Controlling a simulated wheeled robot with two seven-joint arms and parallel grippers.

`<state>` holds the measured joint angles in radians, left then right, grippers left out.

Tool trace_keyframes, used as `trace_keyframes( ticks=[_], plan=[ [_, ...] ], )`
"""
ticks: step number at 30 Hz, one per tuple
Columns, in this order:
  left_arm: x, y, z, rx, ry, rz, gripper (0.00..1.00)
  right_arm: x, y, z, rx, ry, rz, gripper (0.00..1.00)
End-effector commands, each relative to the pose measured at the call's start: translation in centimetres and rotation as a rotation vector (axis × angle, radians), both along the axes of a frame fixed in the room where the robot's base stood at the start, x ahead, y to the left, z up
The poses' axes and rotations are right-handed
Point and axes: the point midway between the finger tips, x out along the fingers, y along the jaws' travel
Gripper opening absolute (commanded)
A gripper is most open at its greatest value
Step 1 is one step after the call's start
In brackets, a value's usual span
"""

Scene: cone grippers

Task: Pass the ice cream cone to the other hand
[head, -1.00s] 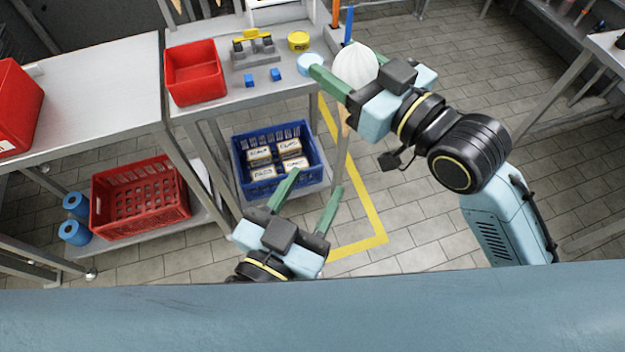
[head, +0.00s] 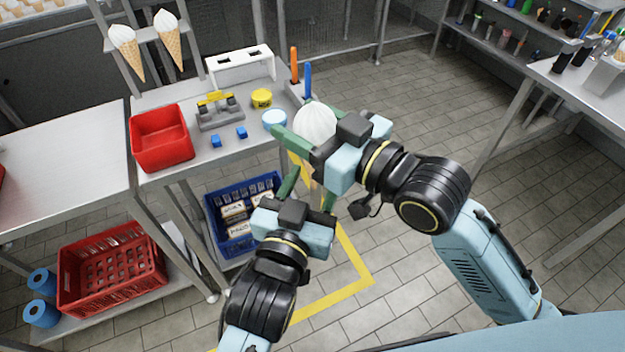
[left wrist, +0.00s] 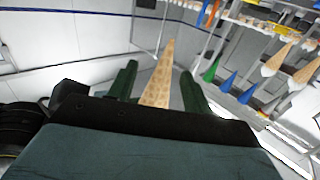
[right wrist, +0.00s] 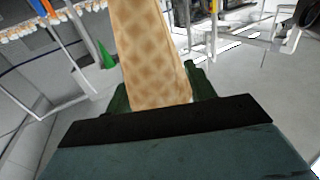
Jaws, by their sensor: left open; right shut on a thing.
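The ice cream cone has a white scoop (head: 316,122) on top and a tan waffle cone that tapers downward. My right gripper (head: 300,142) is shut on it, just below the scoop, and holds it upright in the air. In the right wrist view the waffle cone (right wrist: 150,55) rises large between the green fingers. My left gripper (head: 308,190) is open below the right one, fingers pointing up toward the cone. In the left wrist view the waffle cone (left wrist: 160,78) shows between the open fingers; whether they touch it is not clear.
A table behind holds a red bin (head: 160,140), blue cubes (head: 228,136), a yellow tin (head: 262,98) and a white stand (head: 240,65). Two other cones (head: 168,40) hang in a rack. A blue crate (head: 222,244) sits below. Open floor lies to the right.

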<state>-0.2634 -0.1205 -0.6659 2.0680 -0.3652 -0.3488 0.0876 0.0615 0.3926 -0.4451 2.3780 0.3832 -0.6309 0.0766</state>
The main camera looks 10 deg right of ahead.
Motion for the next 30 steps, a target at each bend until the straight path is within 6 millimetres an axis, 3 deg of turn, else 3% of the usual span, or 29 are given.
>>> trace_keyframes(
  ticks=[10,18,20,21,26,30],
  plan=[
    [0.33,-0.19,0.0,-0.001,0.0,0.0,0.5,0.0,0.0,0.03,0.001,-0.001,0.0,0.42],
    [0.29,-0.2,0.0,-0.001,0.0,0.0,0.14,0.0,0.0,0.03,0.001,-0.001,0.0,0.42],
    [0.29,-0.2,0.01,-0.001,0.0,-0.001,0.1,-0.01,0.01,0.03,0.001,-0.001,0.0,0.42],
    [0.28,-0.21,0.05,-0.001,0.0,-0.001,0.1,-0.01,0.01,0.03,0.001,-0.001,0.0,0.56],
    [0.28,-0.21,0.05,-0.001,0.0,-0.001,0.1,-0.01,0.01,0.03,0.001,-0.001,0.0,0.77],
    [0.29,-0.2,0.04,-0.001,0.0,-0.001,0.1,-0.01,0.01,0.02,0.001,-0.001,0.0,0.8]
  ],
)
